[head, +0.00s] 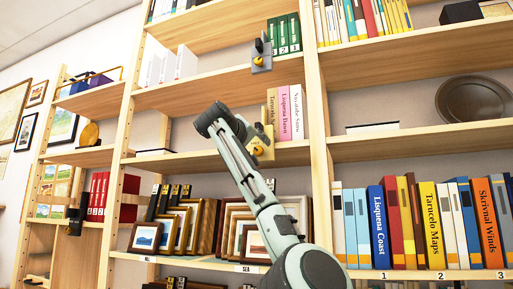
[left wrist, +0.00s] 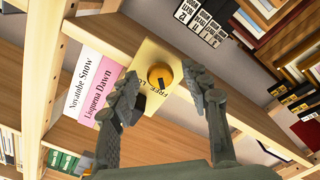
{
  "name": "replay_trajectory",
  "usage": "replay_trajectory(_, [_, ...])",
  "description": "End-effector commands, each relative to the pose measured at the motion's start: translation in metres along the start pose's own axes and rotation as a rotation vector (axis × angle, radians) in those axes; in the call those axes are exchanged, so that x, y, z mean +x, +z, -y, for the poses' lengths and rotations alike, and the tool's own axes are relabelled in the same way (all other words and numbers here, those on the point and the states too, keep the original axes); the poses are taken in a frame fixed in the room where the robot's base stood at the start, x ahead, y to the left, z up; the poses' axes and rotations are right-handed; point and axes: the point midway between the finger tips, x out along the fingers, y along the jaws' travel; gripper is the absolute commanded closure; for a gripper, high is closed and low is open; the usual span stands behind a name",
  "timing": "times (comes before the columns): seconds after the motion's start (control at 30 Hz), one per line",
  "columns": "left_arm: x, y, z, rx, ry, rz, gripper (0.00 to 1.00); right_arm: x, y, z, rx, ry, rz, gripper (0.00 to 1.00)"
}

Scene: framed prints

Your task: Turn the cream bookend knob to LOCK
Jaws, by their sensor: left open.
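The cream bookend (head: 265,141) stands on a middle shelf at the right end of my left arm's reach, beside a few books. In the left wrist view its cream plate (left wrist: 139,57) carries a round yellow-orange knob (left wrist: 160,76) with a dark mark. "FREE" and part of "LOCK" are printed by the knob; a finger hides the rest. I cannot tell exactly where the mark points. My left gripper (left wrist: 165,92) is open, its fingers on either side below the knob, with no clear contact. In the head view the gripper is small and partly hidden. My right gripper is not in view.
Books titled Lisquena Dawn (head: 284,113) and Nuvatobe Snow (head: 297,111) stand right of the bookend. A grey bookend (head: 262,56) is on the shelf above, a dark one (head: 75,221) at left. Framed prints (head: 145,237) stand below. A shelf upright (head: 319,150) is close on the right.

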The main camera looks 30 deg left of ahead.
Motion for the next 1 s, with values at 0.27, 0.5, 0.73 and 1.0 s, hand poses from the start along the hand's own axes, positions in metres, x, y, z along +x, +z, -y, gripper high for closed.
replay_trajectory(0.27, [0.0053,0.0002,0.0006,-0.001,0.0,0.0,0.52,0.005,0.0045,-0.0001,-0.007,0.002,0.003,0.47])
replay_trajectory(0.5, [0.0051,0.0001,0.0006,-0.001,0.0,0.0,0.7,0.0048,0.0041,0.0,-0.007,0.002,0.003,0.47])
replay_trajectory(0.73, [0.0049,0.0,0.0006,0.0,0.0,0.0,0.98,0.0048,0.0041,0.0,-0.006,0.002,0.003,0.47])
replay_trajectory(1.0, [0.005,0.0001,0.0011,0.018,0.0,-0.001,1.0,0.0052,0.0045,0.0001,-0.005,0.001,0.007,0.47])
